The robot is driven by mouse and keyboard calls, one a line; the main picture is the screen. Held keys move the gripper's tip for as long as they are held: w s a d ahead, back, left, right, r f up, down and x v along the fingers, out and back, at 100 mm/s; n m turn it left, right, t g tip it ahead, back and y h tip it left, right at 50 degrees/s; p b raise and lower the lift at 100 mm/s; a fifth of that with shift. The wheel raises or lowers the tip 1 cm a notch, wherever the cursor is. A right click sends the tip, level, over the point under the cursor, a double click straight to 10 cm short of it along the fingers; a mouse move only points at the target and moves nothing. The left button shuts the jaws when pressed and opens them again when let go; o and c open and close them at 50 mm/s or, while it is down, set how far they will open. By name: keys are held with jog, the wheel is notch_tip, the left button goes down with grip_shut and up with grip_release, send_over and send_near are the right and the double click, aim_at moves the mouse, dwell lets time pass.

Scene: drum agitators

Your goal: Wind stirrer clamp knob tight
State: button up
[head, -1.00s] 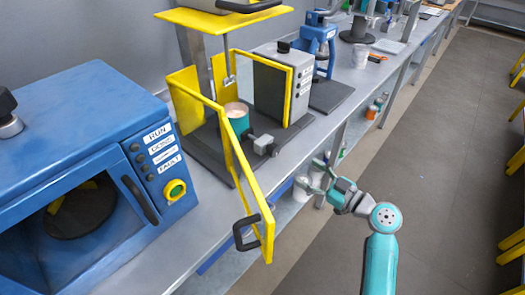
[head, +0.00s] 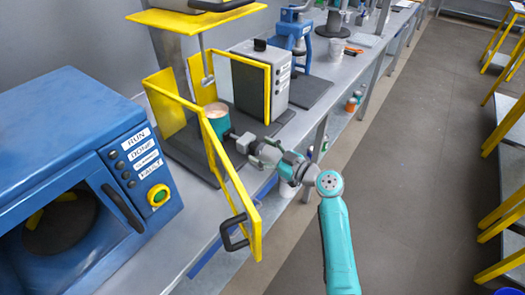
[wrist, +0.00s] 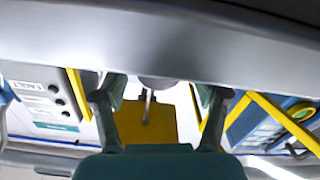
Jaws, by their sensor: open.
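The stirrer stand has a dark base, a yellow top plate (head: 195,20) and a thin stirring shaft (head: 207,70). A teal cup (head: 216,124) with pale contents stands on the base inside the yellow guard. The grey clamp knob (head: 244,142) sticks out low to the right of the cup. My gripper (head: 256,150) is open right at the knob's outer end, partly overlapping it in the head view. I cannot tell whether they touch. In the wrist view, my two fingers (wrist: 160,105) are spread apart, with a rounded grey part between them near the bench edge.
The yellow guard door (head: 235,190) with a black handle swings out over the bench edge, left of my gripper. A blue oven (head: 80,170) stands at left. A grey control box (head: 250,75) is behind the knob.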

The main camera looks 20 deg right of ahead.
jog(key=c, duration=1.2)
jog(key=shift+o, duration=0.2)
jog(key=shift+m, duration=0.3)
jog(key=m, duration=1.3)
jog(key=shift+m, duration=0.3)
jog(key=o, duration=1.2)
jog(key=shift+c, duration=0.2)
